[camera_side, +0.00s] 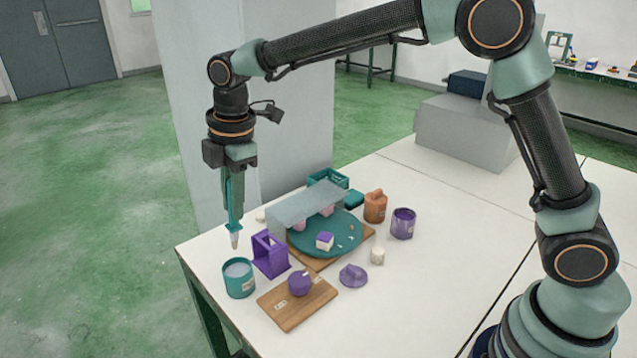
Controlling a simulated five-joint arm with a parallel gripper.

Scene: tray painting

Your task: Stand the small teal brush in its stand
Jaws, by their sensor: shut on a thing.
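My gripper (233,195) points straight down near the table's left corner, shut on the small teal brush (234,229). The brush hangs upright with its pale tip down; its upper part is hidden between the fingers. Just right of and below the tip is a purple frame-like stand (269,255) with an opening. A teal cup (238,279) with a pale inside stands in front, below the brush in the picture. The brush appears apart from both. I cannot tell for sure which of these two is the brush's stand.
A teal round tray (345,243) on a wooden board holds small blocks, with a translucent panel (306,203) over its back. A wooden board (315,310) bears a purple ball (300,282). An orange jar (375,206) and purple tin (403,223) stand right.

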